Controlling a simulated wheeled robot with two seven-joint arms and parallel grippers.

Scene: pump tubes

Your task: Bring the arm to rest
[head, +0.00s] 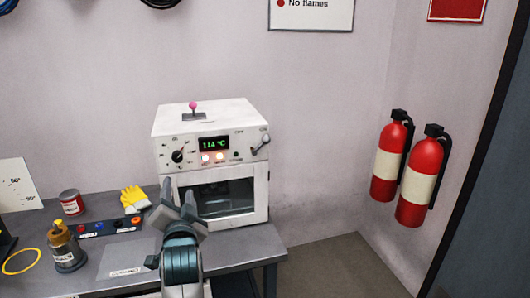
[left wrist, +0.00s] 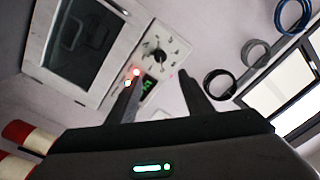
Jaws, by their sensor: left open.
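My left gripper (head: 178,205) is open and empty, raised in front of the white oven's lower left side in the head view. In the left wrist view its two dark fingers (left wrist: 158,95) stand apart with nothing between them. The white oven (head: 210,115) stands on the grey table with its glass door (head: 225,197) shut. Its display reads about 114 °C, and two lights glow below it. The oven also shows tilted in the left wrist view (left wrist: 118,15). My right gripper is not in view.
On the grey table (head: 255,243) are yellow gloves (head: 135,197), a red can (head: 71,202), a switch box (head: 105,228), a brown bottle (head: 64,246) and a yellow ring (head: 21,261). Two fire extinguishers (head: 389,160) (head: 419,182) hang on the right wall. The floor (head: 335,268) right of the table is clear.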

